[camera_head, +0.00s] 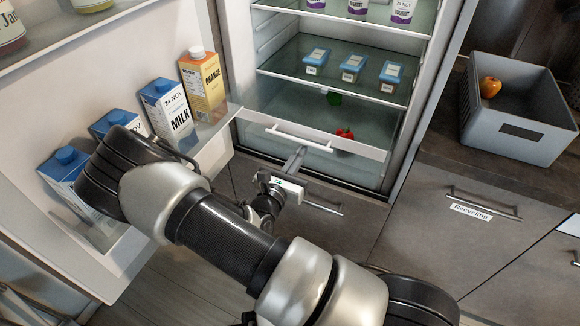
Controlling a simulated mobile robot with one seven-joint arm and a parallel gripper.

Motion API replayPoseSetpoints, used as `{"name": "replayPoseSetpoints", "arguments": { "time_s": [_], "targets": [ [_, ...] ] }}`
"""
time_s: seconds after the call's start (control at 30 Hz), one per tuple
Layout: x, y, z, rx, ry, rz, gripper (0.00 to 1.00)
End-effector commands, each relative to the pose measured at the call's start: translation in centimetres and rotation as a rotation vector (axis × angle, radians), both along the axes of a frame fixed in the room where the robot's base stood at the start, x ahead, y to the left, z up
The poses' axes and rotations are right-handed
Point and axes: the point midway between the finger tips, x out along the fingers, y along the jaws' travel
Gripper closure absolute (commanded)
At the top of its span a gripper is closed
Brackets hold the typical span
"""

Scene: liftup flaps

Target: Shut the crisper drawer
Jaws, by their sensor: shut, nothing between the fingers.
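The crisper drawer (362,149) is at the bottom of the open fridge and appears pulled partly out. Its pale front rim carries a white bar handle (298,138). A red vegetable or fruit (345,133) lies inside, and a green one (334,98) shows farther back under the shelf. My gripper (298,154) is shut and empty, in front of the drawer front and just below the handle in the picture. I cannot tell whether its fingertips touch the drawer.
The open fridge door at left holds several cartons, including milk (168,112) and orange juice (203,85); my arm passes in front of it. Shelves above the drawer hold blue-lidded tubs (353,68). A grey crate (515,110) stands on the right counter.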

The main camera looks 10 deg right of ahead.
Motion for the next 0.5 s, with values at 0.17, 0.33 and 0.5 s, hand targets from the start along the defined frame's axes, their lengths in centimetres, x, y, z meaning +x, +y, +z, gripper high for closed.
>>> {"name": "replayPoseSetpoints", "arguments": {
  "time_s": [0.17,0.33,0.5],
  "targets": [
    [3.9,-3.0,0.1,0.0,-0.003,-0.004,1.0],
    [6.8,-5.1,0.0,0.0,-0.001,-0.003,1.0],
    [8.8,-6.5,0.0,0.001,-0.002,-0.002,1.0]
  ]
}}
